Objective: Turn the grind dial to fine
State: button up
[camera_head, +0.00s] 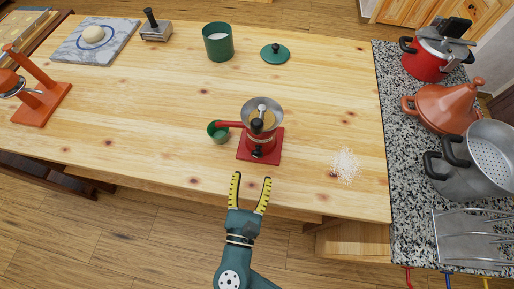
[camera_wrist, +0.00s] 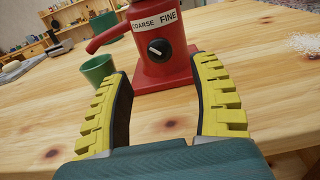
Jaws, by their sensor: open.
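The red grinder (camera_head: 262,140) stands on the wooden table, with a metal bowl-shaped hopper (camera_head: 263,110) on top. Its red body (camera_wrist: 160,75) fills the upper middle of the wrist view. A white label (camera_wrist: 157,21) reads COARSE on the left and FINE on the right. Below it sits the round black grind dial (camera_wrist: 159,50) with a pale pointer line, tilted, its lower right end slightly under FINE. My gripper (camera_head: 251,180) is open and empty, in front of the grinder at the table's front edge. Its yellow-padded fingers (camera_wrist: 165,95) stand apart, short of the dial.
A green cup (camera_wrist: 97,69) stands left of the grinder, under its red arm. White grains (camera_head: 345,165) lie to the right. A green canister (camera_head: 218,42) and lid (camera_head: 275,54) stand behind. Pots line the granite counter (camera_head: 396,150) at right. The table between gripper and grinder is clear.

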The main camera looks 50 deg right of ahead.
aim_at(257, 158)
jog(key=b+x, duration=0.1)
jog(key=x, duration=0.6)
jog(key=shift+w+d, duration=0.1)
jog(key=shift+d, duration=0.15)
grip_shut()
